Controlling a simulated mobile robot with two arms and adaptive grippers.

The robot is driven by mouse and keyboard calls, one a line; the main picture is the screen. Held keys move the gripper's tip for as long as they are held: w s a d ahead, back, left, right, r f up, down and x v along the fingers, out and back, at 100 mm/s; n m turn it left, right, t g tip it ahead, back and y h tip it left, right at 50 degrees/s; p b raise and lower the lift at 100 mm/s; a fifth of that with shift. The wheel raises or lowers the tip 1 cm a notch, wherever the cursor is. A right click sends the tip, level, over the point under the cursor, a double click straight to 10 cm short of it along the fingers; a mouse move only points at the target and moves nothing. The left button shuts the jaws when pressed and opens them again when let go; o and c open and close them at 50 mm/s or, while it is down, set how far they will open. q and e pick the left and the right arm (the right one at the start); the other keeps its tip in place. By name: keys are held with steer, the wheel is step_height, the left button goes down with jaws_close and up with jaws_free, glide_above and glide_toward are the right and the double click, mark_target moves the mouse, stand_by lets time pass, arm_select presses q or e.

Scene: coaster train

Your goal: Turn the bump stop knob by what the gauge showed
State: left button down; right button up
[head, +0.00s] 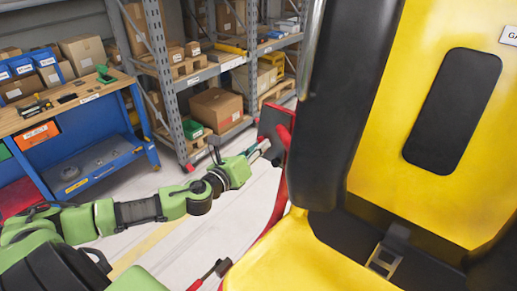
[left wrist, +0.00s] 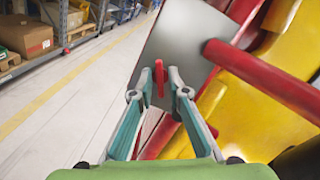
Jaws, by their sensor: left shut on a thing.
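My left gripper (head: 264,148) reaches from the left to a dark plate with red parts (head: 275,125) beside the yellow and black seat (head: 285,250). In the left wrist view my left gripper (left wrist: 160,76) has its fingers on either side of a small upright red piece (left wrist: 160,82), which looks like the knob, and is shut on it. The piece stands in front of a grey plate (left wrist: 182,45). Its markings and how far it is turned cannot be read. No gauge face shows; a cut-off white label (head: 510,36) is at the far right. My right gripper is not in view.
A thick red bar (left wrist: 265,75) juts close to the right of the left fingers. The black seat side (head: 345,110) stands right of the gripper. A blue workbench (head: 95,135) and box shelves (head: 165,80) are at the back left. Pale floor (head: 165,240) lies open below.

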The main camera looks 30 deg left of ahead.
arm_select(q)
steer(key=m+h, duration=0.1)
steer(key=m, duration=0.8)
steer(key=m+h, duration=0.1)
steer(key=m, duration=0.3)
steer(key=shift+a+r+m+h+b, duration=0.1)
steer(key=shift+a+m+h+b, duration=0.05)
steer(key=shift+m+h+b, duration=0.2)
steer(key=shift+m, duration=0.25)
steer(key=c, duration=2.2)
jaws_free()
steer(key=shift+w, duration=0.15)
steer(key=shift+s+a+r, duration=0.15)
steer(key=shift+s+a, duration=0.15)
steer(key=shift+s, duration=1.7)
steer(key=shift+s+a+r, duration=0.1)
steer(key=shift+s+a, duration=0.2)
steer(key=shift+s, duration=1.65)
steer(key=shift+s+a+r, duration=0.15)
steer(key=shift+s+a, duration=0.15)
steer(key=shift+s, duration=1.7)
